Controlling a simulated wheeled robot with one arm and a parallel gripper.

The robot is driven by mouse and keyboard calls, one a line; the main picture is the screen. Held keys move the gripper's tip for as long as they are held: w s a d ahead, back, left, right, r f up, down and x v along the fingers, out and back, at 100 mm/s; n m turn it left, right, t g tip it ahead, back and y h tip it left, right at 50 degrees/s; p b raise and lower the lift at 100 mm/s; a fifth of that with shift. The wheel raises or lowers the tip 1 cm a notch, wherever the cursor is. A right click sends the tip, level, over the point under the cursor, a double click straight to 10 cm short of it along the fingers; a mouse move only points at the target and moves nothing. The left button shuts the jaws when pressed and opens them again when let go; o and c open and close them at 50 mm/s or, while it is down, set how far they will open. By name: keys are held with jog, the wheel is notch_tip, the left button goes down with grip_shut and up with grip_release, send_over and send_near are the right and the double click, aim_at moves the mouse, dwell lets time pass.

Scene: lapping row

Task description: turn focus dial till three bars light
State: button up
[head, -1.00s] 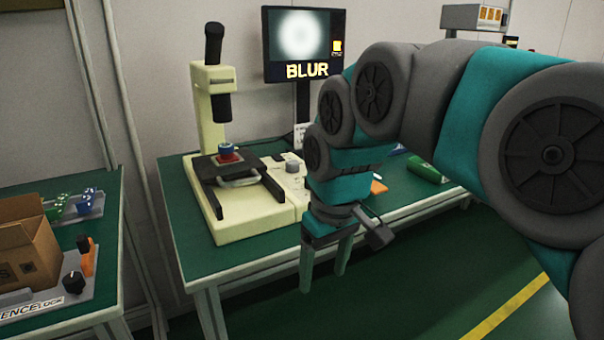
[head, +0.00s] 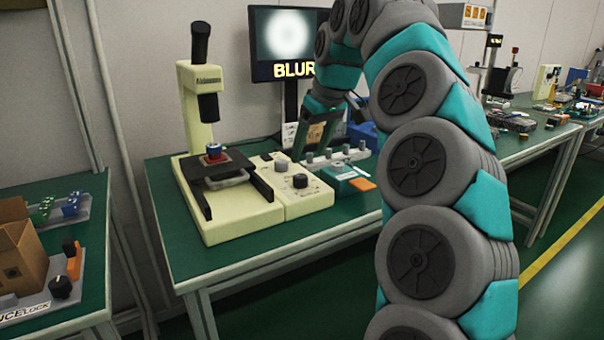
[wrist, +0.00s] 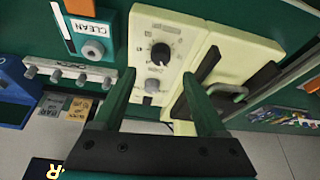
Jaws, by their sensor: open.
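A cream control box (head: 310,203) beside the microscope (head: 196,110) carries a black dial (head: 300,181) and a grey dial (head: 281,166). Their labels are too small to read, so I cannot tell which is the focus dial. In the wrist view the black dial (wrist: 160,51) is ahead of my fingertips and the grey dial (wrist: 152,85) appears between the fingers. My gripper (wrist: 158,76) is open and empty, apparently above the box. The monitor (head: 285,40) shows a fuzzy white spot and "BLUR"; my arm covers its right edge, and no lit bars are visible.
A teal box with a "CLEAN" label (wrist: 88,28) and a row of grey knobs (head: 335,152) stand beside the control box. A cardboard box (head: 22,255) is on the left table.

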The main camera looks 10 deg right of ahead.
aim_at(301, 176)
jog(key=shift+x, duration=3.85)
grip_shut()
